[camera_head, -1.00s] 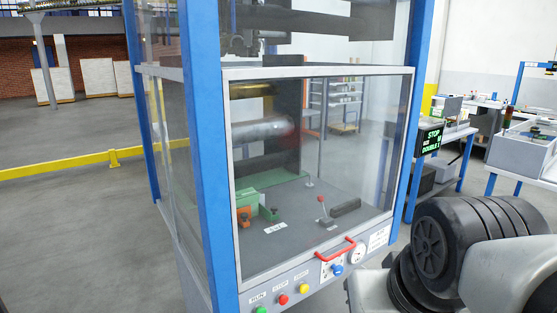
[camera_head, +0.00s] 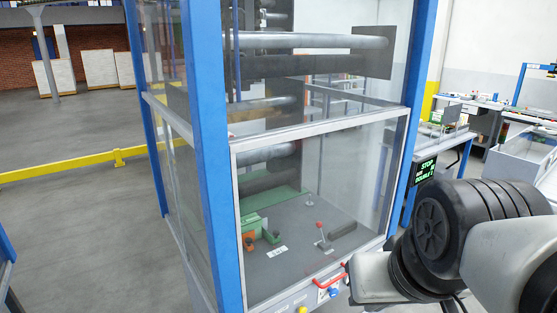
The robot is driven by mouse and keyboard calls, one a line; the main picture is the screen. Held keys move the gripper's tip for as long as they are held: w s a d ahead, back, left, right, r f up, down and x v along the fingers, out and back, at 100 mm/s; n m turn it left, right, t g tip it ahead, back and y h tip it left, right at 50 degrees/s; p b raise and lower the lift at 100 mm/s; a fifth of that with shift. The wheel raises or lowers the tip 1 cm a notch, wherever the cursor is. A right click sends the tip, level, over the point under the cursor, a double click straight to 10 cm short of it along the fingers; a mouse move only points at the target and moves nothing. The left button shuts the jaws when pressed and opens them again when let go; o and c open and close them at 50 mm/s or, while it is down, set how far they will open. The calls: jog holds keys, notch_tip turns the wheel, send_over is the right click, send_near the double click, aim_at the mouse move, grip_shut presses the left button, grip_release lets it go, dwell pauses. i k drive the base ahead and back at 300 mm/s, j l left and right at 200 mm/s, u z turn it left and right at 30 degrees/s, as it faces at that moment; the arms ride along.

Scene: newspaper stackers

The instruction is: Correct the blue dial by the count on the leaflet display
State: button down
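The blue dial (camera_head: 333,291) is a small blue knob on the front panel of the blue-framed machine, beside the red handle (camera_head: 330,277). It lies near the bottom of the picture, and its setting is too small to read. A dark display (camera_head: 424,170) with green text stands right of the machine; it reads "STOP" and "DOUBLE", with other characters too small to read. I cannot tell whether this is the leaflet display. My arm (camera_head: 375,277) fills the lower right, its pale link overlapping the panel just right of the dial. My gripper's fingers are not visible.
A yellow button (camera_head: 303,310) is at the bottom edge. Open floor (camera_head: 80,220) is on the left.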

aim_at(333, 294)
jog(key=z, duration=0.2)
jog(key=k+j+z, duration=0.15)
jog(key=k+l, duration=0.15)
jog(key=l, duration=0.25)
jog(key=k+l, duration=0.1)
jog(key=l, duration=0.25)
jog(key=k+l, duration=0.15)
jog(key=l, duration=0.25)
jog(key=k+l, duration=0.15)
jog(key=l, duration=0.2)
